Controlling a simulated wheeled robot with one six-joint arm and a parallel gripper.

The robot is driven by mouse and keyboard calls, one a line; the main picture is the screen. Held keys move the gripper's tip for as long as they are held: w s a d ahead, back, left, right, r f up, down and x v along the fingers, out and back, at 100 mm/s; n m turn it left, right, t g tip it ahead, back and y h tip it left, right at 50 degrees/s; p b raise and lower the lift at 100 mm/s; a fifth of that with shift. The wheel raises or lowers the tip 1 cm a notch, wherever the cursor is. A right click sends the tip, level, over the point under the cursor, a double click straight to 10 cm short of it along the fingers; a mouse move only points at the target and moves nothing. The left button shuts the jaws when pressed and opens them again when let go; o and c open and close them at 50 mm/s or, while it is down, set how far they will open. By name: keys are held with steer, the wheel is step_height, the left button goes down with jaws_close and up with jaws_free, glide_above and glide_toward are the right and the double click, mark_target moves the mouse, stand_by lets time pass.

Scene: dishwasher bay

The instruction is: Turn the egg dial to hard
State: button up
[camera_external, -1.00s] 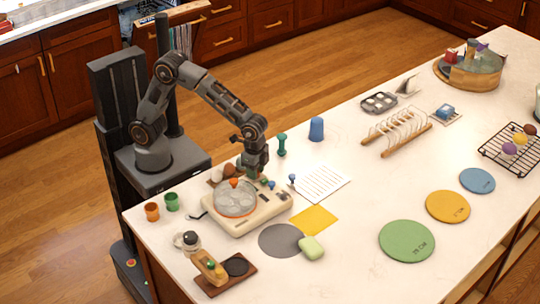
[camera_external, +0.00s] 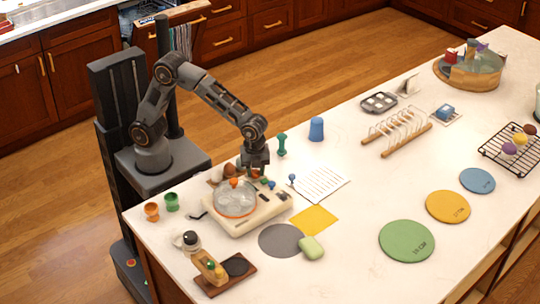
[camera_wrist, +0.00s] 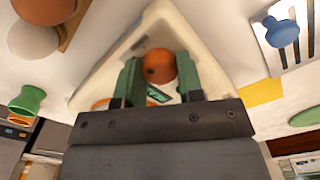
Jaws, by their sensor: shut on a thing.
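The cream egg cooker (camera_external: 246,227) stands on the counter with a clear domed lid (camera_external: 236,199) with an orange knob. My gripper (camera_wrist: 160,72) is low over the cooker's back corner. In the wrist view its two green fingers are shut on a round orange-brown dial (camera_wrist: 161,66) with a dark dot, on the cooker's cream top (camera_wrist: 194,37). A small dark green label (camera_wrist: 157,94) shows between the fingers, partly hidden. The dial's setting cannot be read. In the external view my gripper hides most of the dial.
Eggs (camera_external: 229,169) sit in a wooden holder behind the cooker. Orange (camera_external: 152,211) and green (camera_external: 172,202) cups stand left. A grey disc (camera_external: 281,240) lies in front.

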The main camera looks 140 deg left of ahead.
mark_target(255, 171)
steer(key=shift+m, duration=1)
steer(key=o, duration=0.6)
steer(key=shift+o, duration=0.2)
step_height(255, 171, up, 14)
stand_by(0.5)
